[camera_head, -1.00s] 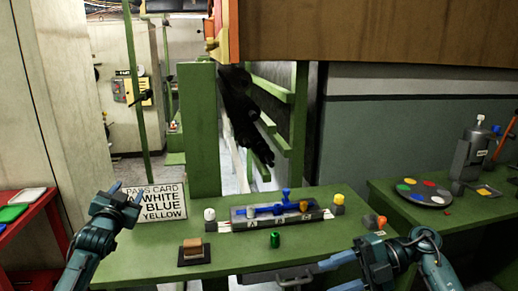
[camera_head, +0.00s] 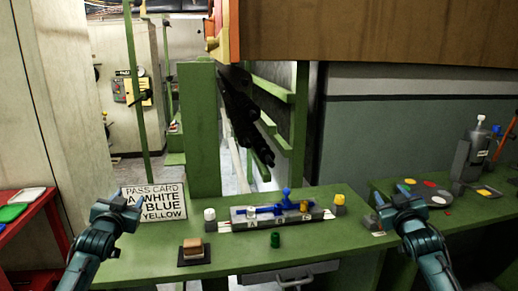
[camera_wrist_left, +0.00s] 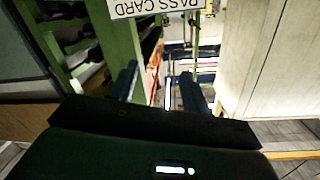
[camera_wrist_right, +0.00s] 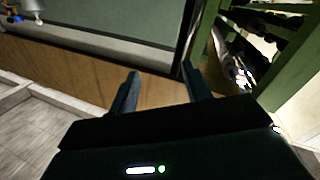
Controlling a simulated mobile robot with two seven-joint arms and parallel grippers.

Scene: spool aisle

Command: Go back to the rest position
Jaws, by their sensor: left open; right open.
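My left gripper (camera_head: 124,200) is raised over the left end of the green bench, in front of the pass card sign (camera_head: 155,203). Its two fingers (camera_wrist_left: 165,85) are apart with nothing between them in the left wrist view. My right gripper (camera_head: 389,197) is raised at the right of the green bench, near the gap to the right-hand green table. Its fingers (camera_wrist_right: 162,88) are apart and empty in the right wrist view. Both forearms point up and forward, at about the same height.
The green bench (camera_head: 150,255) holds a grey fixture (camera_head: 240,221) with a blue handle, a green cylinder (camera_head: 275,240) and a brown block (camera_head: 193,247). A red table (camera_head: 48,220) stands at left.

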